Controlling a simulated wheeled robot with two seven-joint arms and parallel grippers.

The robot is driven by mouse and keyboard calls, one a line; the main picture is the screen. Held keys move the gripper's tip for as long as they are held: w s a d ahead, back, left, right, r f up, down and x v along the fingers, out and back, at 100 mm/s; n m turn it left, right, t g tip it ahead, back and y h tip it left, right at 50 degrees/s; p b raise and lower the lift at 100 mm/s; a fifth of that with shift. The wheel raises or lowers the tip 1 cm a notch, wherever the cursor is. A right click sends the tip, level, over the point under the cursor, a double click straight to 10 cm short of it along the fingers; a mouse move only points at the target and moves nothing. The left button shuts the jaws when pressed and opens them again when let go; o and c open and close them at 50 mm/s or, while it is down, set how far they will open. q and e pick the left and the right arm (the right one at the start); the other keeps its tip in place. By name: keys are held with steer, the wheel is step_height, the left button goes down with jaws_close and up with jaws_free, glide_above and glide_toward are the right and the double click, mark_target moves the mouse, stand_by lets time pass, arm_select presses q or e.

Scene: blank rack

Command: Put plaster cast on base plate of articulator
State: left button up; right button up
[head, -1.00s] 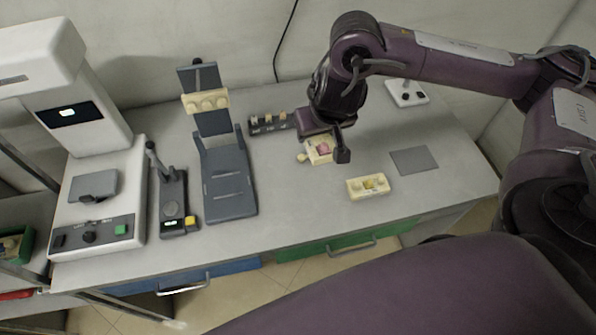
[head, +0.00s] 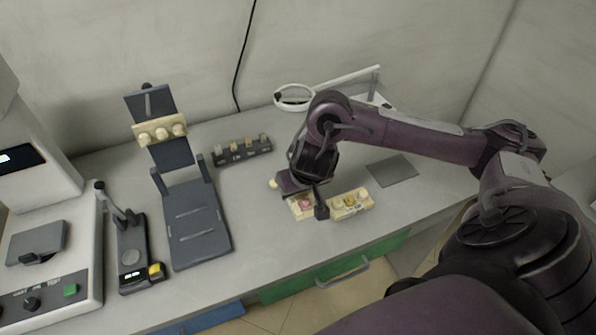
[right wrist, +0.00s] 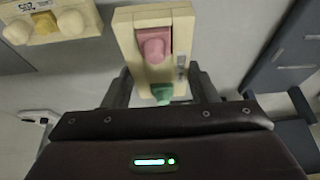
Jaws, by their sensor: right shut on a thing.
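A cream plaster cast with a pink block (head: 302,205) is gripped by my right gripper (head: 318,198). In the right wrist view the cast (right wrist: 152,18) sits between the two fingers, with a green piece at its near end. Whether it is clear of the table is hard to tell. The dark grey articulator stands to the left; its base plate (head: 198,232) is bare. Its raised upper part carries another cream cast (head: 160,132). My left gripper is not in view.
Another cream cast with yellow (head: 352,204) lies just right of the held one. A dark rack (head: 242,151) with small pieces stands behind. A grey mat (head: 392,170) lies right. A small black device (head: 133,250) stands left of the articulator. Bare table separates the articulator and held cast.

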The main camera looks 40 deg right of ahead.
mark_target(298, 205)
steer(key=shift+w+f+b, duration=0.1)
steer(key=shift+f+b, duration=0.5)
steer(key=shift+f, duration=2.5)
steer(key=shift+f, duration=0.15)
steer(key=o, duration=1.1)
steer(key=shift+c, duration=0.2)
